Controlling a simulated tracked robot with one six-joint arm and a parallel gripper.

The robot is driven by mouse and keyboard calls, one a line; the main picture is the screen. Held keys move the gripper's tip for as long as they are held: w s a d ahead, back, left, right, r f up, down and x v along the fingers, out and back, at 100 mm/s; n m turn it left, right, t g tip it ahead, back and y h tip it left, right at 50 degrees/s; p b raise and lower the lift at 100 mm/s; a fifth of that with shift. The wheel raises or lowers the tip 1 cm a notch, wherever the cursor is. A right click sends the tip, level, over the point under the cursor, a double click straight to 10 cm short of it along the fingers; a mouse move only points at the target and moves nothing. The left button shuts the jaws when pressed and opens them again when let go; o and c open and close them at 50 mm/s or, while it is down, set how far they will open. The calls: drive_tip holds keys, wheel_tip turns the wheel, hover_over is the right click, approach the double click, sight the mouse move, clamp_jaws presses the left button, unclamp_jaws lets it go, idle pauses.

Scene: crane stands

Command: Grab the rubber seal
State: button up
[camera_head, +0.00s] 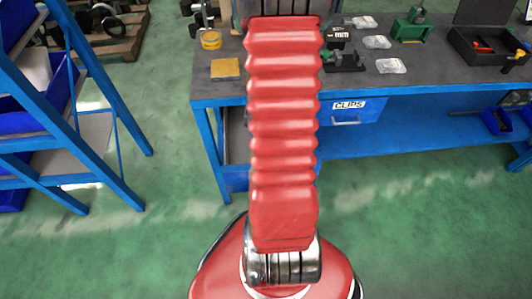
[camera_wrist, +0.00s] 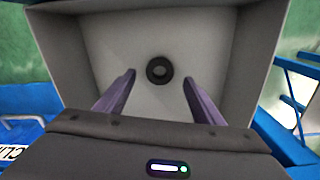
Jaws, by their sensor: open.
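The rubber seal (camera_wrist: 159,70) is a small black ring lying on the pale floor of a grey open bin (camera_wrist: 62,45) in the wrist view. My gripper (camera_wrist: 158,86) is open, with its two purple-grey fingers reaching into the bin on either side of the picture's middle. The seal shows between and just beyond the fingertips, and nothing is held. I cannot tell how far above the bin floor the fingertips are. In the head view my red arm covers the middle, and the gripper and seal are hidden.
A blue workbench with a dark top (camera_head: 400,85) holds a yellow tape roll (camera_head: 210,40), a yellow block (camera_head: 225,69), several clear bags, green tools and an open black case (camera_head: 485,45). A blue rack (camera_head: 60,110) stands at left. Green floor between them is clear.

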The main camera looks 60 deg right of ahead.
drive_tip(key=shift+f, duration=2)
drive_tip(key=c, duration=1.1)
drive_tip(key=shift+r, duration=5)
